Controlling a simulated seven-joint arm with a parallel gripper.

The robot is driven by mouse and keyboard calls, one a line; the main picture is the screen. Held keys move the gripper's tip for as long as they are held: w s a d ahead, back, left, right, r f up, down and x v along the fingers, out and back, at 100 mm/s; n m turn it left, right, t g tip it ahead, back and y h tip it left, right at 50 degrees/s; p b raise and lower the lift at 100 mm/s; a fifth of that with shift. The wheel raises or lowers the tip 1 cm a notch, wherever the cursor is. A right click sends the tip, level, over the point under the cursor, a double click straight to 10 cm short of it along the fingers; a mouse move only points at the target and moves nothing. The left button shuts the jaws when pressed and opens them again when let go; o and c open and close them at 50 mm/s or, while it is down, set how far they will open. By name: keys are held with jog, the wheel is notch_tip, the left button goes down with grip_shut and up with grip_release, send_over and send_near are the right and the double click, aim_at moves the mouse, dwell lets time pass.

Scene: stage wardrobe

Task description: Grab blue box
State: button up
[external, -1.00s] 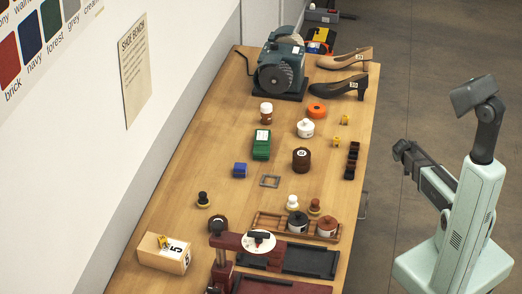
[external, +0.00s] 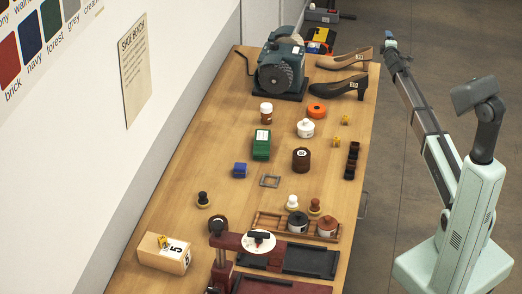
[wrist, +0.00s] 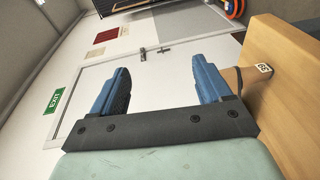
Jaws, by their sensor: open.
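A small blue box (external: 240,170) lies on the wooden bench, left of centre, just below a green box (external: 261,145). My gripper (external: 389,40) is at the end of my raised arm, beyond the bench's right edge near the two high-heeled shoes, far from the blue box. In the wrist view my gripper (wrist: 160,88) shows two blue fingers spread apart with nothing between them. The blue box does not show in the wrist view.
A grinder (external: 282,72) and shoes (external: 340,88) stand at the bench's far end. A red press (external: 222,255) and rack (external: 262,224) are nearer. Bare wood lies left of the box.

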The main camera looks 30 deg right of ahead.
jog(key=w+a+f+m+g+y, duration=0.1)
jog(key=a+f+g+y, duration=0.15)
jog(key=a, duration=1.25)
jog(key=w+a+f+m+g+y, duration=0.1)
jog(key=a+f+g, duration=0.15)
jog(key=a, duration=1.35)
notch_tip(320, 180, up, 3)
jog(key=n+g+y, duration=0.2)
jog(key=g+y, duration=0.4)
jog(key=g, duration=0.3)
send_over(236, 165)
jog(key=f, duration=0.8)
jog(key=shift+w+f, duration=0.2)
jog(key=shift+s+f, duration=0.2)
jog(key=shift+f, duration=2.35)
jog(key=c, duration=1)
